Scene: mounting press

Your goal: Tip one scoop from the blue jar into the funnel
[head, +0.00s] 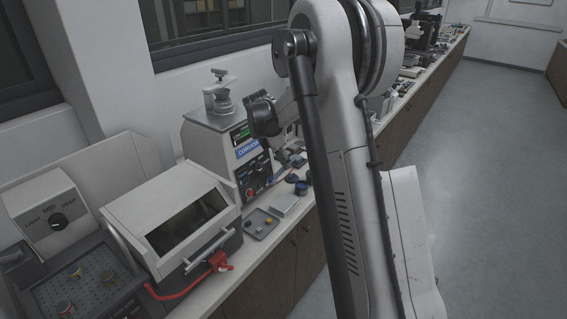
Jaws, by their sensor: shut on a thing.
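My gripper (264,118) is a dark shape beside the upper front of the grey mounting press. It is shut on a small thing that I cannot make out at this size. Small dark blue containers (302,187) stand on the bench right of the press, below my gripper. One may be the blue jar, but its contents do not show. I cannot pick out the funnel. My own arm hides part of the bench behind it.
The mounting press (211,152) has a knob on top and a control panel. A grey tray (262,232) with small pieces and a white block (285,205) lie near the bench edge.

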